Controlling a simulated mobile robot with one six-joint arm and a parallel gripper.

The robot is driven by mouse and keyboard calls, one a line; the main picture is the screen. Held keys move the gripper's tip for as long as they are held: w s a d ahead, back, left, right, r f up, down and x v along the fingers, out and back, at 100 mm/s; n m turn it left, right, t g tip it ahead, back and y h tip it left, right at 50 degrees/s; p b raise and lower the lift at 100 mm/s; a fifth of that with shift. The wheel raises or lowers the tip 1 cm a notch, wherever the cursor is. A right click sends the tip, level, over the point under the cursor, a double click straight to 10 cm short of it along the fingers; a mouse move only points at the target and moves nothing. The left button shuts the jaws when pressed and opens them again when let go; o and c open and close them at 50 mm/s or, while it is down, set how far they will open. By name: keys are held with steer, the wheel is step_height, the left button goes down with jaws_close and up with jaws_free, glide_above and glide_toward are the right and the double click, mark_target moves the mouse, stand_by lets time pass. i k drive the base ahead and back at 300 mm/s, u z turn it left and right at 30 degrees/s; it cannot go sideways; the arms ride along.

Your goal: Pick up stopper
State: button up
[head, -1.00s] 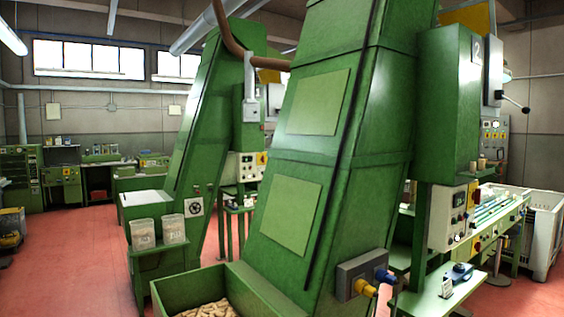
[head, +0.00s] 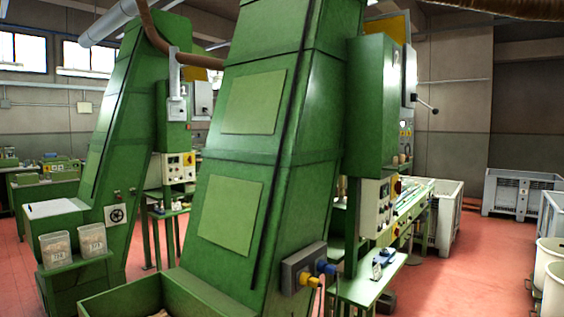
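My gripper is not in view. Only a sliver of the tan cork stoppers (head: 158,314) shows at the bottom edge, inside the green hopper (head: 120,297) at the foot of the nearest green elevator machine (head: 238,160). Small tan pieces, perhaps stoppers, stand on top of the control box (head: 378,208) at the machine's right; they are too small to tell for sure.
A green side table (head: 362,292) with a small blue device (head: 386,254) stands right of the machine. Two clear bins (head: 56,247) sit at the left. Grey crates (head: 515,193) and white tubs (head: 553,280) stand at the right. Red floor (head: 465,265) is open between them.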

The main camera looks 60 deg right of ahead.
mark_target(401, 157)
steer(key=z, duration=2.85)
steer(key=i, duration=1)
